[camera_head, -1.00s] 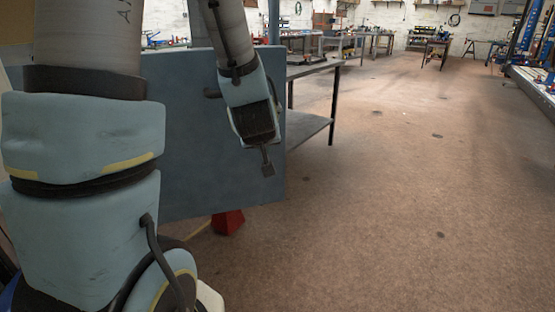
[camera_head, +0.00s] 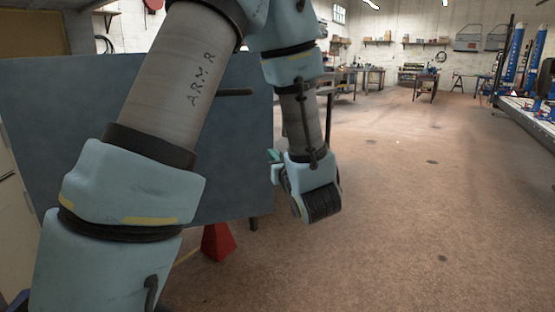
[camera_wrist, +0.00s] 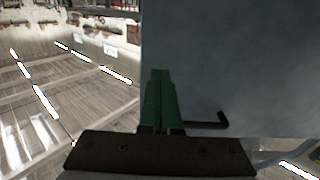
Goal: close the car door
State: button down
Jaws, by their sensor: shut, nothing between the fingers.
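The car door is a flat blue-grey panel (camera_head: 60,130) filling the left of the head view, partly hidden behind my arm. A dark bar handle (camera_head: 235,91) sticks out near its right edge. In the wrist view the door (camera_wrist: 235,55) fills the upper right, with a dark hooked handle (camera_wrist: 212,124) near its lower edge. My gripper (camera_head: 273,156) is beside the door's right edge in the head view; its green tips show only partly. In the wrist view my gripper (camera_wrist: 160,74) is shut and empty, its fingers overlapping the door's left edge. I cannot tell whether they touch.
A red stand (camera_head: 217,243) is on the floor below the door. The brown floor (camera_head: 400,220) to the right is clear. Workbenches line the back wall, and a lift with blue posts (camera_head: 514,55) stands at the far right.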

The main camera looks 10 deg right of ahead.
aim_at(261, 141)
jog(key=w, duration=0.6)
jog(key=w+a, duration=0.1)
jog(key=w, duration=0.2)
jog(key=shift+w+p, duration=0.1)
jog(key=shift+p, duration=0.2)
